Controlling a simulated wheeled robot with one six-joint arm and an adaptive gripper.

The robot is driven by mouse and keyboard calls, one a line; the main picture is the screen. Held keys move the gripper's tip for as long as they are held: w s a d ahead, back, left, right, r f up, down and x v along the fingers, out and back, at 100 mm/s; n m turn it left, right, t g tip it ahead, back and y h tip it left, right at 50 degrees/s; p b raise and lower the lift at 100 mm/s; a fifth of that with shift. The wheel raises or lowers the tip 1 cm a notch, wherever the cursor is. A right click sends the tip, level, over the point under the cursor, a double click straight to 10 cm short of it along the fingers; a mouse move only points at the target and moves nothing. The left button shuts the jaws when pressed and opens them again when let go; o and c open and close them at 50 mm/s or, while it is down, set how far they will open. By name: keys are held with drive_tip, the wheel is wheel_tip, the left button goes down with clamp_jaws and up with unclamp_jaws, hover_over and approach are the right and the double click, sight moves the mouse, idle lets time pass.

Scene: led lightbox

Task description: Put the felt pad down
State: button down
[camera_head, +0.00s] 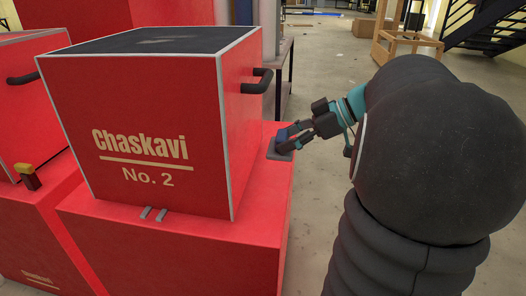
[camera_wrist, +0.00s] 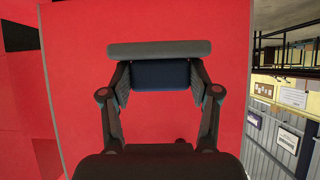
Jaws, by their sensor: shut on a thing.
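The felt pad is a dark blue block with a flat grey face, seen in the head view (camera_head: 279,153) and the wrist view (camera_wrist: 177,49). My gripper (camera_head: 287,139) is shut on its blue part, with one finger on either side in the wrist view (camera_wrist: 160,78). The grey face is at the far end, beyond the fingertips. The pad is beside the right side of the red box "Chaskavi No. 2" (camera_head: 150,120), above or at the red pedestal's top (camera_head: 265,185). I cannot tell whether it touches either.
The box has a black top (camera_head: 150,40) and a black side handle (camera_head: 257,81). Two small grey bars (camera_head: 154,214) lie at its front foot. Open floor (camera_head: 320,80) lies right of the pedestal.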

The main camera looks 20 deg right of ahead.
drive_tip(key=b, duration=0.2)
hover_over(273, 163)
wheel_tip(273, 163, down, 7)
drive_tip(key=shift+r, duration=0.1)
drive_tip(key=shift+f+b, duration=0.8)
drive_tip(key=shift+f, duration=1.2)
drive_tip(key=shift+s, duration=0.1)
drive_tip(key=shift+c, duration=1.3)
unclamp_jaws()
